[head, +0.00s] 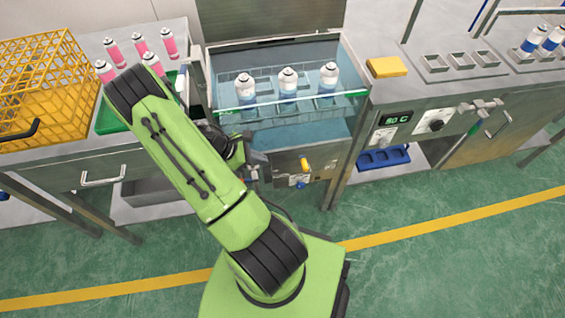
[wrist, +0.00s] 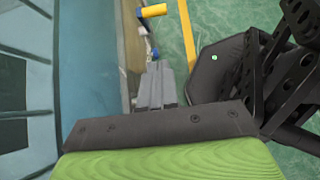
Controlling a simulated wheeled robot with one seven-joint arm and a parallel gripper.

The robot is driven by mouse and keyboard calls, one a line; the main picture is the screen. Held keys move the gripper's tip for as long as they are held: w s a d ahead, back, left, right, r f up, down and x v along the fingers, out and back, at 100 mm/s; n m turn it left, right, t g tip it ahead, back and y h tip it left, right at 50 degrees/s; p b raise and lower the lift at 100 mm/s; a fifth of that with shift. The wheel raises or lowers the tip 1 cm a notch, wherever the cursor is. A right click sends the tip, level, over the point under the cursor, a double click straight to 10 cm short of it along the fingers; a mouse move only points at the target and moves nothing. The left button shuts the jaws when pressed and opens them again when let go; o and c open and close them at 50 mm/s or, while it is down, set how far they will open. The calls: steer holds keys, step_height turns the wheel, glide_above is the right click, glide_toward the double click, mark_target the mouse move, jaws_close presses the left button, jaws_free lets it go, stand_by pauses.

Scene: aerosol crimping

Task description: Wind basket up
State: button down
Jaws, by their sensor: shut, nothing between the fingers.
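The basket (head: 265,74) is a rack in the water bath (head: 345,110). It holds three white-and-blue cans (head: 288,84), whose tops stand above the water. A crank with a yellow handle (head: 304,164) is on the front panel below the bath. The handle also shows at the top of the wrist view (wrist: 153,10). My gripper (head: 262,172) is in front of the panel, left of the handle and apart from it. In the wrist view my grey fingers (wrist: 157,85) are together and empty. My arm hides part of the bath's left side.
A yellow wire crate (head: 45,85) and pink cans (head: 143,47) are on the left bench. The right bench holds a yellow block (head: 387,67) and a temperature display (head: 396,118). A blue knob (head: 300,184) is below the handle. The green floor in front is open.

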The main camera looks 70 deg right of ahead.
mark_target(306, 168)
steer(key=s+d+r+b+x, duration=0.1)
steer(key=r+b+x, duration=0.1)
steer(key=x, duration=1)
steer(key=shift+s+b, duration=0.45)
steer(key=shift+b, duration=0.2)
steer(key=shift+d, duration=0.1)
steer(key=shift+s+d+r+t+p, duration=0.15)
steer(key=shift+s+r+t+p, duration=0.1)
steer(key=shift+s+t+p, duration=0.25)
